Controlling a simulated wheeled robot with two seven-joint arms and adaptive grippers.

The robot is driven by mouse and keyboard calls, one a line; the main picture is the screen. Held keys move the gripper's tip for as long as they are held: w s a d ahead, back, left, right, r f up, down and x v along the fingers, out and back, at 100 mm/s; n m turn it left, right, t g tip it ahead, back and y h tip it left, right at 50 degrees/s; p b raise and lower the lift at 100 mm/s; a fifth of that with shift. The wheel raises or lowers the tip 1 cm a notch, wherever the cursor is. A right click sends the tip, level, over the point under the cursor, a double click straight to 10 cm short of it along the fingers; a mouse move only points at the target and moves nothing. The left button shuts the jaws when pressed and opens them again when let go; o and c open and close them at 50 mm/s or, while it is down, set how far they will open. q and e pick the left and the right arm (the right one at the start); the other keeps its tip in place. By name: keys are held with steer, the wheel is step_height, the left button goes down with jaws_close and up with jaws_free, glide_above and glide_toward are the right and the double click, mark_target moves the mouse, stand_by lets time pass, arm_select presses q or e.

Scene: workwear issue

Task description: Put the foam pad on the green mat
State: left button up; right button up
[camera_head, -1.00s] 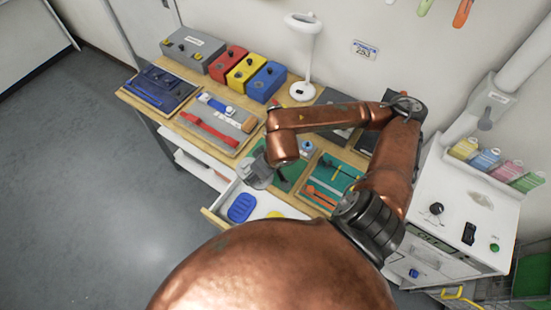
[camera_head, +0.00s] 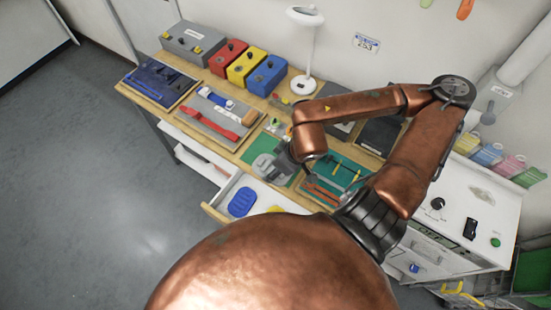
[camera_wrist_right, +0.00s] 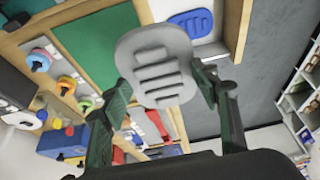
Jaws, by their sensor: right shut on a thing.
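The grey ridged oval foam pad (camera_head: 264,166) is held by my right gripper (camera_head: 276,160) over the green mat (camera_head: 281,181) in the head view. In the right wrist view, the foam pad (camera_wrist_right: 158,66) sits between both fingers of my right gripper (camera_wrist_right: 163,80), and the green mat (camera_wrist_right: 92,48) shows beyond it to the left. Whether the pad touches the mat I cannot tell; it looks raised above it. My left gripper is not in view.
An open drawer with a blue pad (camera_head: 241,202) and a yellow item lies in front of the mat. A tool board (camera_head: 345,170) is at its right, a tray with a red strap (camera_head: 213,120) at its left. Coloured boxes (camera_head: 246,68) and a lamp (camera_head: 305,85) stand behind.

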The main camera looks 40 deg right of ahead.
steer(key=w+d+f+p, duration=0.2)
steer(key=w+d+f, duration=0.5)
steer(key=w+f, duration=0.1)
steer(key=shift+d, duration=0.3)
steer(key=shift+w+d+f, duration=0.1)
steer(key=shift+d+f, duration=0.05)
steer(key=shift+f, duration=0.1)
step_height(320, 180, down, 3)
steer(key=shift+w+p, duration=0.1)
steer(key=shift+p, duration=0.3)
steer(key=shift+d+f, duration=0.1)
steer(key=shift+f, duration=0.1)
steer(key=shift+f, duration=0.15)
steer(key=o, duration=1.1)
